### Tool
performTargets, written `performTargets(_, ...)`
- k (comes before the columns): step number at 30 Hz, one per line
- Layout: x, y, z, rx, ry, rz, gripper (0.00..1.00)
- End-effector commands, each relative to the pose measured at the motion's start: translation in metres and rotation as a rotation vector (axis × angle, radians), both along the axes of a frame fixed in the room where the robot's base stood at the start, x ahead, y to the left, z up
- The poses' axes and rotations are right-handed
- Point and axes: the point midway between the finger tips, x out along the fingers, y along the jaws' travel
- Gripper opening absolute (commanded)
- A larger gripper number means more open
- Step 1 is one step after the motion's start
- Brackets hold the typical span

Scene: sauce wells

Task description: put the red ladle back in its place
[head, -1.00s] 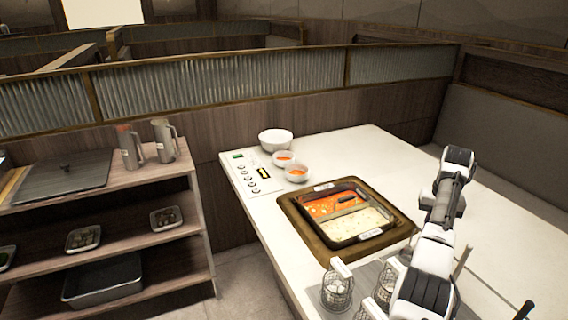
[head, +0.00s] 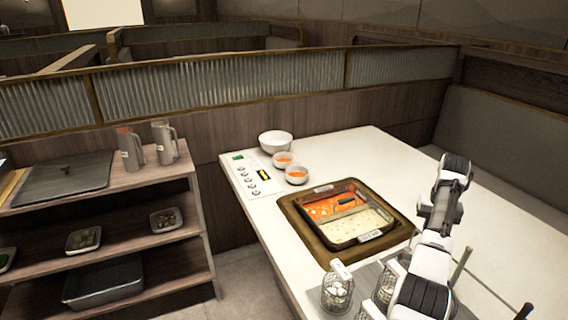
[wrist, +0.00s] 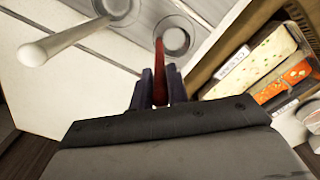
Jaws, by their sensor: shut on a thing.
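In the wrist view my gripper (wrist: 160,90) is shut on the upright-looking red handle of the red ladle (wrist: 159,62). The handle runs away from the fingers toward a round grey well (wrist: 176,38) in a grey strip. Its far end overlaps the well's left side; I cannot tell whether it is inside or above it. A second round well (wrist: 116,6) lies to the left, with a pale ladle handle (wrist: 65,38) rising from it. In the head view my gripper and the red ladle are hidden by my arm.
A divided pot (head: 345,243) with red and pale broth sits in a wooden surround on the white table (head: 465,215). Wire-wrapped jars (head: 337,292) stand at the near edge. Bowls (head: 275,142) stand at the back. A shelf unit (head: 130,180) is at left.

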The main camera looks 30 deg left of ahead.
Motion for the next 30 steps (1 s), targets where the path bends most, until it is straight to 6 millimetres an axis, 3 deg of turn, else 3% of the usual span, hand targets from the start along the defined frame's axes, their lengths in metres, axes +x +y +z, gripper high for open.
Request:
performTargets(9, 0.0, 0.0, -0.0016, 0.0, 0.0, 0.0, 0.0)
performTargets(10, -0.0001, 0.0, -0.0017, 0.0, 0.0, 0.0, 0.19)
performTargets(15, -0.0001, 0.0, -0.0018, 0.0, 0.0, 0.0, 0.41)
performTargets(21, -0.0002, 0.0, -0.0017, 0.0, 0.001, 0.0, 0.42)
performTargets(30, -0.0002, 0.0, -0.0018, 0.0, 0.001, 0.0, 0.78)
